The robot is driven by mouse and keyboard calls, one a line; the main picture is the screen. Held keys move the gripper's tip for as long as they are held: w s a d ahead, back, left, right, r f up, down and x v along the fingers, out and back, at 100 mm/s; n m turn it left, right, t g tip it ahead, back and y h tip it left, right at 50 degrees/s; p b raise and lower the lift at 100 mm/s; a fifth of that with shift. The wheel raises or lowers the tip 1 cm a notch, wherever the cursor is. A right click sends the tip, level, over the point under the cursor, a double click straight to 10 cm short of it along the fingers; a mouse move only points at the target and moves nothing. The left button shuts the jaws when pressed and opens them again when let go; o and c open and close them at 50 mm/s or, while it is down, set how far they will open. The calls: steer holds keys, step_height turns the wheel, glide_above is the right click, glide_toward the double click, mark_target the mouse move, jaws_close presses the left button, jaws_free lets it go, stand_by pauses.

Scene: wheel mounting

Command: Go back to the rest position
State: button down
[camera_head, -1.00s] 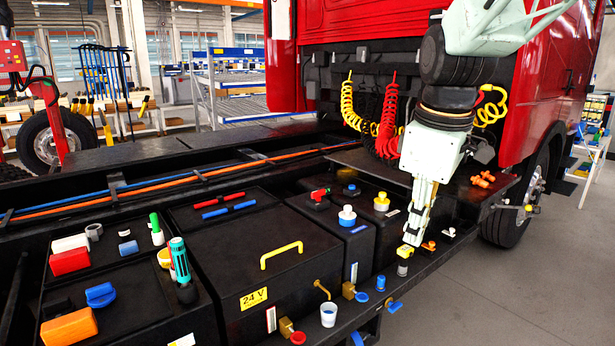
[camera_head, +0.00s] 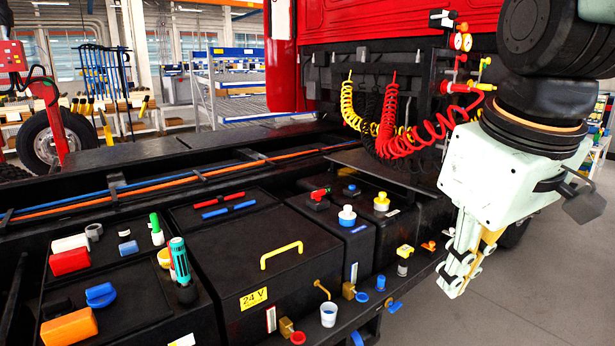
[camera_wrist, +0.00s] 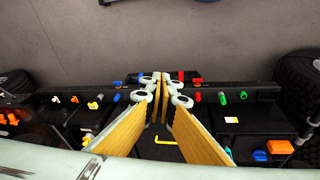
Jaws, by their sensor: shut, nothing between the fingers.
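My gripper (camera_head: 452,284) hangs at the right in the head view, pointing down, past the outer edge of the truck chassis and above the grey floor. Its fingers are shut with nothing between them. In the wrist view my gripper (camera_wrist: 160,78) shows its pale finger links and tan pads closed together, with the chassis and floor below. The yellow-topped fitting (camera_head: 404,255) stands upright on the chassis edge, to the left of my gripper and apart from it.
The black box with a yellow handle (camera_head: 281,254) and the 24 V label fills the middle. Red and yellow coiled hoses (camera_head: 388,120) hang behind. Grey floor (camera_head: 520,300) at right is open.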

steer(key=s+f+m, duration=0.2)
steer(key=s+m, duration=0.2)
steer(key=s, duration=0.8)
steer(key=shift+s+f+m+t, duration=0.25)
steer(key=shift+s+m+t, duration=0.05)
steer(key=shift+s+t, duration=0.1)
